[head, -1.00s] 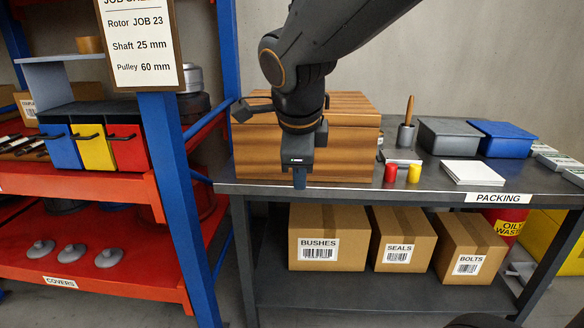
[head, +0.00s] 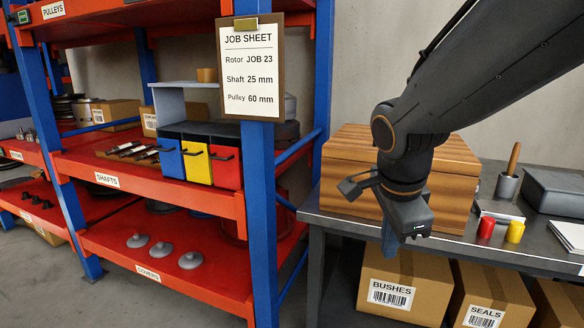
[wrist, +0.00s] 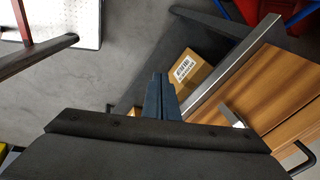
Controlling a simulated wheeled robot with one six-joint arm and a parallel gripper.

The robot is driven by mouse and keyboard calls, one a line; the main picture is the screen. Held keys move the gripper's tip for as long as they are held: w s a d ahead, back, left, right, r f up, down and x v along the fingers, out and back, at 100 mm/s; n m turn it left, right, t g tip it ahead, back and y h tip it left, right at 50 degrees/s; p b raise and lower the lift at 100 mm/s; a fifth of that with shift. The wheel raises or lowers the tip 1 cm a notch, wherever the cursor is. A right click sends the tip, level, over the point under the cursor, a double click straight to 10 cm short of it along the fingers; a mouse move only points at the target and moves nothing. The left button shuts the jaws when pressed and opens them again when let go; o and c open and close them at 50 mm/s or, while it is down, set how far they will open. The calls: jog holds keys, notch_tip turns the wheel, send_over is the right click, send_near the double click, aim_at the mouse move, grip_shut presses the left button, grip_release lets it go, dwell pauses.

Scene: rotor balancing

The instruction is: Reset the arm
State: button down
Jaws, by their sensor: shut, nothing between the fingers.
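My gripper (head: 388,240) hangs at the end of my arm in front of the packing bench's left end, pointing down. In the wrist view its two dark blue fingers (wrist: 160,95) are together with nothing between them. Beyond the fingers are the bench edge, a cardboard box and the grey floor. The gripper overlaps the lower front of a striped wooden chest (head: 340,185) in the head view, and I cannot tell the exact gap.
A dark packing bench (head: 470,245) carries the chest, a red cylinder (head: 486,228) and a yellow one (head: 515,232). A BUSHES box (head: 400,285) sits below. A red and blue rack (head: 262,200) with a job sheet (head: 250,68) stands left. Open floor (head: 60,290) lies before it.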

jog(key=s+f+n+g+y+p, duration=0.1)
jog(key=s+f+n+g+p, duration=0.2)
jog(key=s+f+n, duration=0.4)
jog(key=shift+s+d+f+n+y+p, duration=0.25)
jog(key=shift+s+n+p, duration=0.5)
jog(key=shift+n, duration=4.15)
jog(key=shift+a, duration=0.1)
